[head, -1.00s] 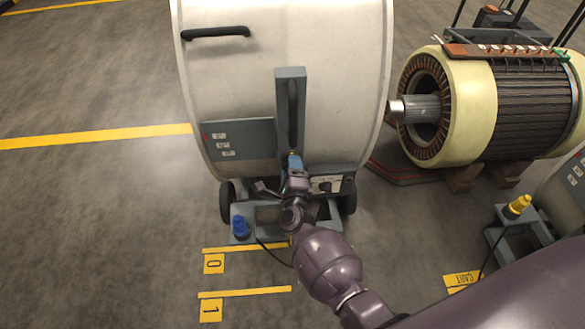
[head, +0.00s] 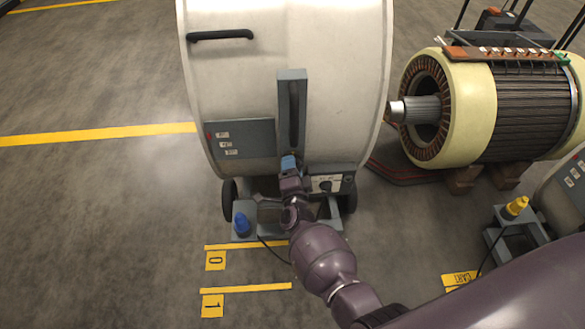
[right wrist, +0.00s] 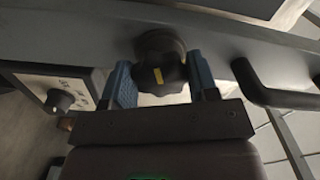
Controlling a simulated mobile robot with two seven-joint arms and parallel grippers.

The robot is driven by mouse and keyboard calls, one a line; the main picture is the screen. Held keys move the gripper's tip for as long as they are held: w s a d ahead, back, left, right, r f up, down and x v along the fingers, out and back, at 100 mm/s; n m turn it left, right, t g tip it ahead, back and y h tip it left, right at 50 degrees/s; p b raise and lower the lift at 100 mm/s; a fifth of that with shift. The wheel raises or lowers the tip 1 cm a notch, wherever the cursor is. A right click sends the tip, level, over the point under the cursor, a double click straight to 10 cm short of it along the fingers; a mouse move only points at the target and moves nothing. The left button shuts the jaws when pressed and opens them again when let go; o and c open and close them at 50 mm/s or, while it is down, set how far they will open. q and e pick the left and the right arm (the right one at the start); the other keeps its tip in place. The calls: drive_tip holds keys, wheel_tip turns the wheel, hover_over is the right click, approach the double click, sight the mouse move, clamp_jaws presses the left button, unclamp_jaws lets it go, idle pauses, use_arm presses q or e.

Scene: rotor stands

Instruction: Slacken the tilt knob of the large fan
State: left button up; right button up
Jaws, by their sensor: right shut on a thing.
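The large fan (head: 255,85) is a big pale drum on a wheeled grey base. A grey upright bracket with a dark handle (head: 293,112) runs down its front. The tilt knob (right wrist: 162,60) is black and lobed, with a yellow mark on its face, and it sits on a grey bar in the right wrist view. My right gripper (right wrist: 160,78) has one blue finger on each side of the knob and is shut on it. In the head view my right gripper (head: 289,164) is at the bracket's lower end and hides the knob. My left gripper is out of view.
A control panel with a dial (head: 326,185) is just right of my gripper. A blue plug-like item (head: 242,224) stands on the base's left. A large motor (head: 490,105) rests on blocks at right. A yellow-capped stand (head: 516,208) is nearer. Floor at left is clear.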

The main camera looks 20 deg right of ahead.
drive_tip(key=shift+w+r, duration=0.1)
drive_tip(key=shift+r, duration=0.05)
drive_tip(key=o, duration=0.9)
drive_tip(key=shift+o, duration=0.2)
